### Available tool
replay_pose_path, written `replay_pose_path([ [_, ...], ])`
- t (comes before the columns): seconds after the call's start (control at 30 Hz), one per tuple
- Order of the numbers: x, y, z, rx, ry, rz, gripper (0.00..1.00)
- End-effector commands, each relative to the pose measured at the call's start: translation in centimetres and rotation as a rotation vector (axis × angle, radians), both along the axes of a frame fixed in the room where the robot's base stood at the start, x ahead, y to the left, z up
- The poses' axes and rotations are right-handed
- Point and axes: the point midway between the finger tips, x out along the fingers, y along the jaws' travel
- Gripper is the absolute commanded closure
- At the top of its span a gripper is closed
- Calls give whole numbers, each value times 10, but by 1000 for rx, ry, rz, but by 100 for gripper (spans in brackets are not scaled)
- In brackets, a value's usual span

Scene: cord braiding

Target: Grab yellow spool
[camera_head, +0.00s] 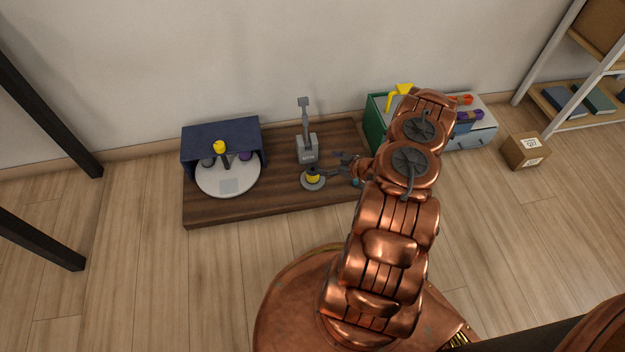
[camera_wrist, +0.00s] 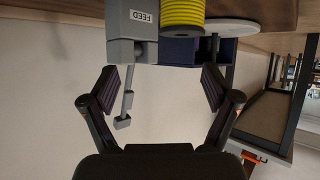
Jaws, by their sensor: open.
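The yellow spool (camera_head: 313,176) stands on a round grey base on the dark wooden board, in front of the grey lever device (camera_head: 307,150). In the wrist view, which looks upside down, the yellow spool (camera_wrist: 182,14) is at the top edge, partly cut off, beside the grey box marked FEED (camera_wrist: 140,20). My gripper (camera_head: 338,163) is just right of the spool in the head view. Its two fingers also show in the wrist view (camera_wrist: 163,88), spread wide with nothing between them. The spool appears beyond the fingertips, apart from them.
A white turntable (camera_head: 228,181) with a dark blue housing (camera_head: 221,134) and a small yellow piece (camera_head: 220,147) stands at the left of the board (camera_head: 272,207). A green-sided bin (camera_head: 376,122) is behind my arm. A cardboard box (camera_head: 524,151) sits on the floor at right.

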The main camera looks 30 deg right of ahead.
Motion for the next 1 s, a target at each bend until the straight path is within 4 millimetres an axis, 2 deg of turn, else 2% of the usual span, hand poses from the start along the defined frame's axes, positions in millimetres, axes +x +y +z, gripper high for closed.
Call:
replay_pose_path([
  [0.03,-8,5,-18,24,-15,1,12],
  [0.1,-15,11,-27,50,-41,5,12],
  [0.33,-23,21,-39,89,-83,16,12],
  [0.77,5,32,-53,91,-85,16,12],
  [1.0,32,40,-66,91,-85,20,12],
])
